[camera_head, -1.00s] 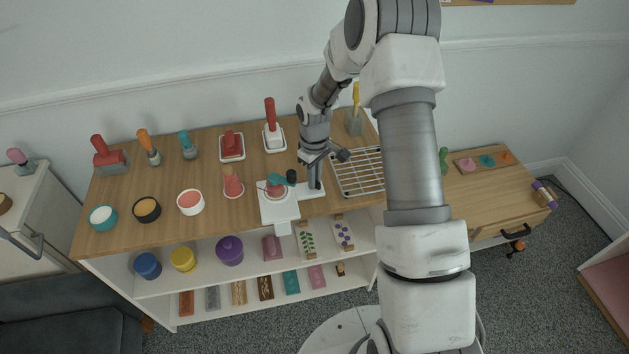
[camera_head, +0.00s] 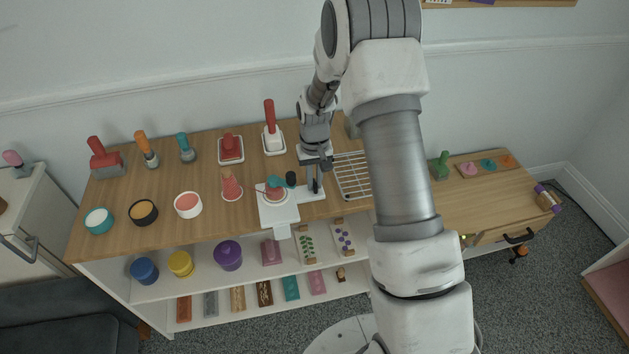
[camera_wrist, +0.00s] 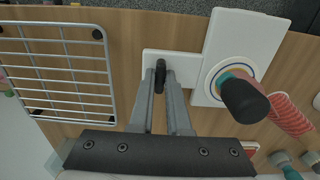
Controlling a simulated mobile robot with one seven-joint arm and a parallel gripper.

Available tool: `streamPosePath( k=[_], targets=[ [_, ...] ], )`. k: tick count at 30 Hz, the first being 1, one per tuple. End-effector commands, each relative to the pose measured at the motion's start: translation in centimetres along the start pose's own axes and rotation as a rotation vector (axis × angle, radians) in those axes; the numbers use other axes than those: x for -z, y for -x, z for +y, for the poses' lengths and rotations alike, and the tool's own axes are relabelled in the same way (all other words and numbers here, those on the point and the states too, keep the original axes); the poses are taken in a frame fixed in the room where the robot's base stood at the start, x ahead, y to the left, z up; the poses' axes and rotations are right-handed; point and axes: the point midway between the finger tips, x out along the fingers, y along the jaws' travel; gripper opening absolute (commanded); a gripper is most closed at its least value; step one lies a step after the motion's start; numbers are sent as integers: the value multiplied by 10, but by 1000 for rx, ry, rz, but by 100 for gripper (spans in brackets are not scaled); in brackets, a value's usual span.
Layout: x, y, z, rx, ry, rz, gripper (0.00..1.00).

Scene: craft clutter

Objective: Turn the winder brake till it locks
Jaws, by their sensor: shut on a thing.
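The winder is a white base plate (camera_head: 279,212) at the front edge of the wooden counter, with a round coloured spool and a black knob; in the wrist view its base (camera_wrist: 240,38) and black knob (camera_wrist: 246,101) show at right. A white side arm runs from the base. On it stands the brake, a small dark upright piece (camera_wrist: 160,68). My gripper (camera_wrist: 160,76) comes down over this arm, its two grey fingers shut on the brake, one on each side. In the head view my gripper (camera_head: 314,186) stands at the winder's right end. The brake's lower part is hidden.
A wire rack (camera_head: 352,178) lies close beside the winder. A red cone (camera_head: 231,185) stands on its other side. Bowls, brushes and stamps fill the counter's left and back, including a red-handled tool (camera_head: 270,115). The right counter has a green stamp (camera_head: 440,165).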

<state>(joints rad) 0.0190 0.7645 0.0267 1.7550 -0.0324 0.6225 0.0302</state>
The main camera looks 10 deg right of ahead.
Motion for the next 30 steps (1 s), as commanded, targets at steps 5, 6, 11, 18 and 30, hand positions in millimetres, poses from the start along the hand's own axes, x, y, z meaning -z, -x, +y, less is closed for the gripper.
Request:
streamPosePath(
  k=[5, 6, 11, 18, 30],
  targets=[
    [0, 1, 0, 1, -14, 1, 0],
    [0, 1, 0, 1, -14, 1, 0],
    [0, 1, 0, 1, -14, 1, 0],
    [0, 0, 0, 1, -13, 1, 42],
    [0, 6, 0, 0, -12, 1, 45]
  ],
)
